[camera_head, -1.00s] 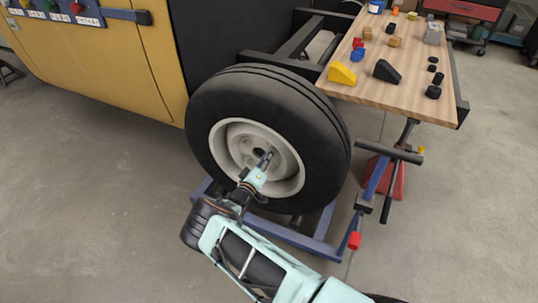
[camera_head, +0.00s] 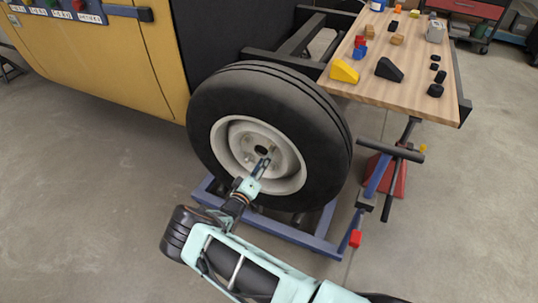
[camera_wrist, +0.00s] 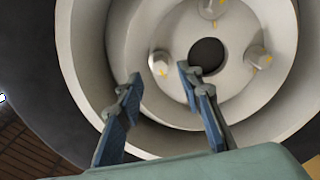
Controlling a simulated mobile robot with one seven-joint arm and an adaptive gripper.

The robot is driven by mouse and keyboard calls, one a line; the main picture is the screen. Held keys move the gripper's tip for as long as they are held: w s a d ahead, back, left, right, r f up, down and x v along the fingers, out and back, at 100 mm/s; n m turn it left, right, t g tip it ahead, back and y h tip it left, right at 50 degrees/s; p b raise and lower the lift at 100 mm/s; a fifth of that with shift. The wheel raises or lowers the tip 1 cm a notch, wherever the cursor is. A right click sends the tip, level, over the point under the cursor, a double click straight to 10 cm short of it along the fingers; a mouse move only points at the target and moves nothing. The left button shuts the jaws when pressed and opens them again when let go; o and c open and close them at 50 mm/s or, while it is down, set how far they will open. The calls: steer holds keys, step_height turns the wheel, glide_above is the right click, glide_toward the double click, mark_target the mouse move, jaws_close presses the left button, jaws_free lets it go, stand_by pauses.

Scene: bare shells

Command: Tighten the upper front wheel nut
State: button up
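The front wheel has a black tyre (camera_head: 318,125) and a pale rim (camera_head: 288,184). In the wrist view, the hub has a dark centre hole (camera_wrist: 207,54) and several nuts with yellow marks. One nut (camera_wrist: 212,9) is at the top edge, partly cut off; it appears to be the upper one. Another nut (camera_wrist: 158,63) is left of the hole, and a third (camera_wrist: 259,58) is right of it. My gripper (camera_wrist: 160,76) is open and empty, its fingertips near the left nut in the picture. In the head view my gripper (camera_head: 261,168) is in front of the lower hub.
A wooden bench (camera_head: 435,108) at the right holds a yellow wedge (camera_head: 344,71), a black wedge (camera_head: 389,69) and small blocks. A blue stand (camera_head: 290,237) is under the wheel. A red-based support (camera_head: 395,178) is right of it. Open floor lies left.

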steer(key=v, duration=0.6)
steer(key=shift+s, duration=0.25)
